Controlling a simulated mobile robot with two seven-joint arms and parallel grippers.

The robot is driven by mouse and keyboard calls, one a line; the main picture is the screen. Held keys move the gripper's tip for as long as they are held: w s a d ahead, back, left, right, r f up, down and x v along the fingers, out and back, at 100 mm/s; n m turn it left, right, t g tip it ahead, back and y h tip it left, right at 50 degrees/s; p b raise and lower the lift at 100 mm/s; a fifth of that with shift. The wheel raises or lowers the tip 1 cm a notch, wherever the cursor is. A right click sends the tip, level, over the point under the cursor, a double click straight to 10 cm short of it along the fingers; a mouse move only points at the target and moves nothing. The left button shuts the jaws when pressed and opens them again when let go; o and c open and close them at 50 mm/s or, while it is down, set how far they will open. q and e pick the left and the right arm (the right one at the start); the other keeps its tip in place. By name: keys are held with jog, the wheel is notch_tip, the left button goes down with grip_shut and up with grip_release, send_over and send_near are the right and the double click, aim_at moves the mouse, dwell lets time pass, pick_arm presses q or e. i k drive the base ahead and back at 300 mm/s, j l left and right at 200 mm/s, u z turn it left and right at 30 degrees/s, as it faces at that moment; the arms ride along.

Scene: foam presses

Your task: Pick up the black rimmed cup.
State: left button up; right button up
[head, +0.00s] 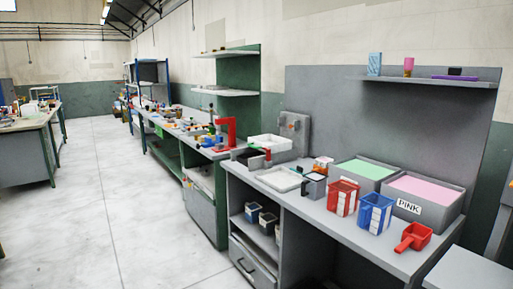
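A small grey cup with a dark rim (315,188) stands on the grey workbench (345,229), left of a red-and-white striped container (342,197). It looks like the black rimmed cup, though it is small in the picture. Neither of my grippers is in view, and nothing is seen holding the cup.
A blue-and-white striped container (374,213) and a red scoop (412,237) stand right of the cup. Behind are bins of green (364,169) and pink (425,191) material. A white tray (280,179) lies to the left. The floor (110,210) at left is clear.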

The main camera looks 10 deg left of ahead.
aim_at(313, 183)
jog(key=i+z, duration=0.1)
jog(key=z, duration=0.45)
jog(key=i+j+z, duration=0.65)
jog(key=i+j, duration=0.15)
jog(key=j, duration=0.1)
